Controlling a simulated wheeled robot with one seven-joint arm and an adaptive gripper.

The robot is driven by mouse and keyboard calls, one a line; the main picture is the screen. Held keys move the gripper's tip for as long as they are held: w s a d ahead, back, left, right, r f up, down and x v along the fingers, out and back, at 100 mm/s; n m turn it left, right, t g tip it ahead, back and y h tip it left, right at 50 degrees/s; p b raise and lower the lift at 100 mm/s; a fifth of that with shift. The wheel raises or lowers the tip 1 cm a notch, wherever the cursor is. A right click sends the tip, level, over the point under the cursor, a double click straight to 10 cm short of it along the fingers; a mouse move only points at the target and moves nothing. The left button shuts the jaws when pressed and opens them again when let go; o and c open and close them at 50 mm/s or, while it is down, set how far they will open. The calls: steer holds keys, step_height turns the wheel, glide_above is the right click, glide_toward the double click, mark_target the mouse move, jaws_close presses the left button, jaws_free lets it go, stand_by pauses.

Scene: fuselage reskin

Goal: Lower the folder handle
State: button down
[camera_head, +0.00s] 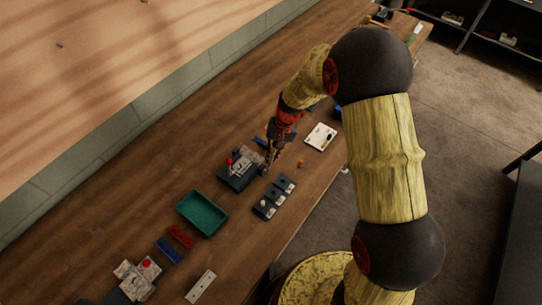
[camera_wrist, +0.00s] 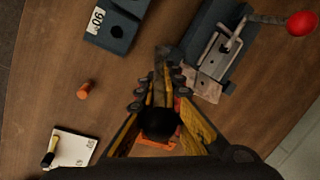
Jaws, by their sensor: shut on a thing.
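The folder (camera_wrist: 222,60) is a dark block with a metal frame, at the upper right of the wrist view; it also shows in the head view (camera_head: 238,180). Its handle (camera_wrist: 262,18) is a metal lever ending in a red knob (camera_wrist: 301,23), which shows in the head view too (camera_head: 229,161). A pale brownish piece (camera_wrist: 203,85) sits at the folder's near end. My gripper (camera_wrist: 160,88) is beside the folder, apart from the red knob. Its fingers are closed on a narrow dark grey strip (camera_wrist: 162,62). How far the strip extends below is unclear.
A dark block with a label (camera_wrist: 117,25) stands left of the folder. An orange cylinder (camera_wrist: 85,89) and a white plate (camera_wrist: 72,148) lie on the wooden table. A green tray (camera_head: 202,213) is nearby. My arm covers part of the table's right side.

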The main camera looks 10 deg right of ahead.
steer(key=shift+w+d+f+g+y+b, duration=0.15)
steer(key=shift+w+d+f+g+y, duration=0.25)
steer(key=shift+g+y, duration=0.3)
steer(key=shift+w+d+f+g+y+b, duration=0.15)
steer(key=shift+w+d+f+g+y, duration=0.15)
steer(key=shift+d+f+g+y, duration=0.25)
steer(key=shift+a+r, duration=0.1)
steer(key=shift+a, duration=0.05)
steer(key=c, duration=2)
jaws_free()
steer(key=shift+o, duration=0.4)
steer(key=v, duration=1.2)
steer(key=shift+w, duration=0.1)
